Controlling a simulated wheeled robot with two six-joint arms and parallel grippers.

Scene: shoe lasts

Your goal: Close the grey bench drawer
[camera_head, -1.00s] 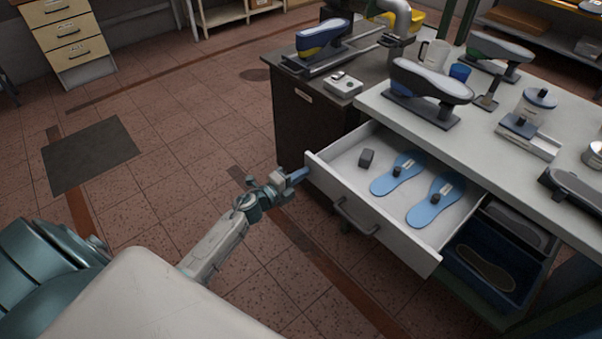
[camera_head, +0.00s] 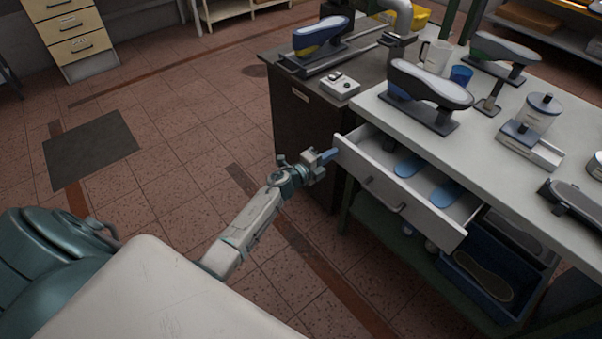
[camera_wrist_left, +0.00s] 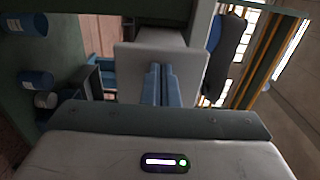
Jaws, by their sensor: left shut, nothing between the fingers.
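The grey bench drawer (camera_head: 407,209) is partly open under the light worktop of the bench (camera_head: 420,130). In the left wrist view the shut fingers (camera_wrist_left: 160,84) point at the pale drawer panel (camera_wrist_left: 130,65); exact contact is hard to tell. My right gripper is not in view.
Shoe lasts on stands (camera_head: 430,88), a blue cup (camera_head: 460,75) and a jug (camera_head: 435,56) stand on the worktop. A dark cabinet (camera_head: 300,115) stands left of the drawer. A blue crate (camera_head: 485,280) sits below.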

